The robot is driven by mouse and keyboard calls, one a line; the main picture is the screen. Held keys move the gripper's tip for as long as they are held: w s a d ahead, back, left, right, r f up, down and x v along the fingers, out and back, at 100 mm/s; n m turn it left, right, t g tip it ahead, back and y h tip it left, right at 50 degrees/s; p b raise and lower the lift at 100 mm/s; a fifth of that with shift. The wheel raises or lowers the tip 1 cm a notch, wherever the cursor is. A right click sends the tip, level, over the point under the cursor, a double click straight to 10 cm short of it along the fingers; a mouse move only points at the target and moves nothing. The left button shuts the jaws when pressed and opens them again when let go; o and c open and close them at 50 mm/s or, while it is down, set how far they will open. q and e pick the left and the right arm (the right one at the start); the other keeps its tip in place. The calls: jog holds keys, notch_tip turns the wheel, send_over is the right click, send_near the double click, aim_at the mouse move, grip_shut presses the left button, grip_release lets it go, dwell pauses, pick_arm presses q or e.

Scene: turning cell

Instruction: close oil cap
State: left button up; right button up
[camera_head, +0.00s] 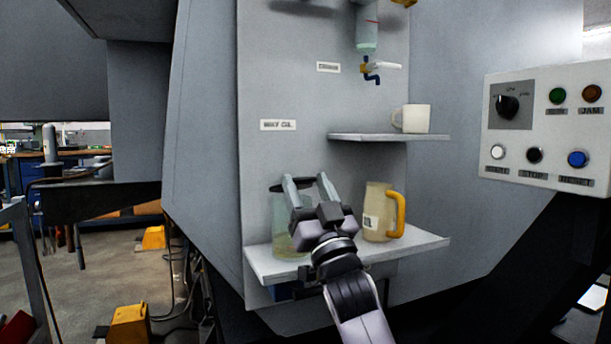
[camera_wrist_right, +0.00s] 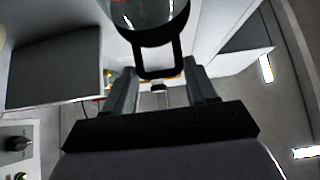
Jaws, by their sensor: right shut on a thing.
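A clear oil reservoir (camera_head: 280,228) with a little yellowish liquid stands on the lower shelf, under the "WAY OIL" label. The dark oil cap (camera_head: 277,188) shows at its top, partly hidden by my right gripper (camera_head: 306,183). In the right wrist view, a black loop (camera_wrist_right: 158,72) joined to a dark rim lies between the fingers of my right gripper (camera_wrist_right: 163,85). The fingers are shut on this loop, which looks like part of the cap. I cannot tell how fully the cap sits on the opening. My left gripper is not in view.
A beige jug (camera_head: 375,208) with a yellow handle stands close right of my gripper on the lower shelf (camera_head: 425,242). A white mug (camera_head: 416,118) stands on the upper shelf (camera_head: 365,137). A small tap (camera_head: 371,72) hangs above; a button panel (camera_head: 545,125) is at right.

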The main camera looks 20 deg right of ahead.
jog(key=shift+w+d+f, duration=0.1)
jog(key=shift+w+f, duration=0.05)
jog(key=shift+f, duration=0.85)
jog(key=shift+w+d+f, duration=0.1)
jog(key=shift+f, duration=0.85)
jog(key=o, duration=1.2)
jog(key=shift+o, duration=0.4)
jog(key=shift+w+f, duration=0.2)
send_near(298, 186)
jog(key=shift+s+f+p, duration=0.15)
jog(key=shift+s+f, duration=0.2)
jog(key=shift+s, duration=0.4)
jog(key=shift+s+f+p, duration=0.15)
jog(key=shift+s+f, duration=0.2)
jog(key=shift+s, duration=0.45)
